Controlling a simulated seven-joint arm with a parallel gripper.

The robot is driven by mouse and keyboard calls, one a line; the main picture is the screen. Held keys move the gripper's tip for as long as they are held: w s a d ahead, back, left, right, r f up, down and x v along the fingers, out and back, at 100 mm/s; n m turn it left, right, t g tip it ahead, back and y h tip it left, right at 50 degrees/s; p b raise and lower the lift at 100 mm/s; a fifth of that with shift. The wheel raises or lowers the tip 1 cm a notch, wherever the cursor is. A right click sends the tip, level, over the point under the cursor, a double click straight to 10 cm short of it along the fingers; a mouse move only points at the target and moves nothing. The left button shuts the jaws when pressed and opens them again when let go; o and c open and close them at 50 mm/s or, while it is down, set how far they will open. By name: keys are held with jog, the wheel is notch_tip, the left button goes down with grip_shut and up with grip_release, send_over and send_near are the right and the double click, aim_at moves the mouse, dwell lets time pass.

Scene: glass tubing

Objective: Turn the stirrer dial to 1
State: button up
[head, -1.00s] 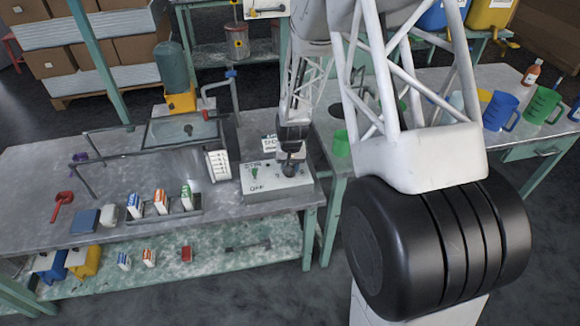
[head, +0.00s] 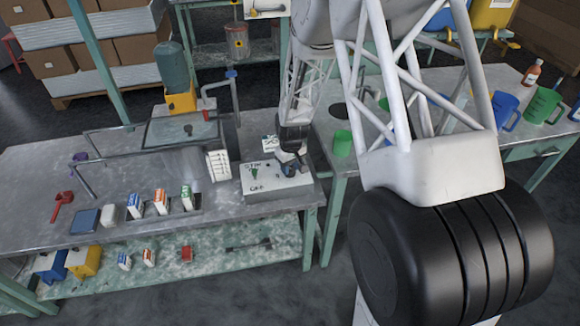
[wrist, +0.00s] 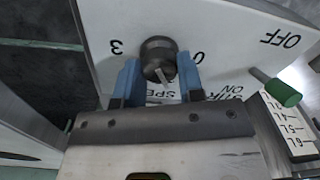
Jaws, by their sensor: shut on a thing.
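The stirrer dial (wrist: 158,52) is a dark round knob on a white panel (wrist: 215,25). In the wrist view, a "3" shows to its left and a partly covered "0" to its right. Its pale pointer mark lies toward the bottom, slightly right, over the partly covered "SPEED" lettering. My gripper (wrist: 158,66) has its blue fingers on both sides of the dial, shut on it. In the head view, my gripper (head: 290,165) is over the white stirrer box (head: 262,184) and hides the dial.
A green-tipped toggle switch (wrist: 280,92) stands right of the dial, near "ON" and "OFF". A white volume scale (wrist: 291,125) is close by it.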

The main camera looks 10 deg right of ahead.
aim_at(291, 168)
jog(key=o, duration=0.9)
jog(key=shift+r, duration=0.1)
jog(key=shift+d+r, duration=0.1)
jog(key=shift+r, duration=3.75)
jog(key=shift+r, duration=0.1)
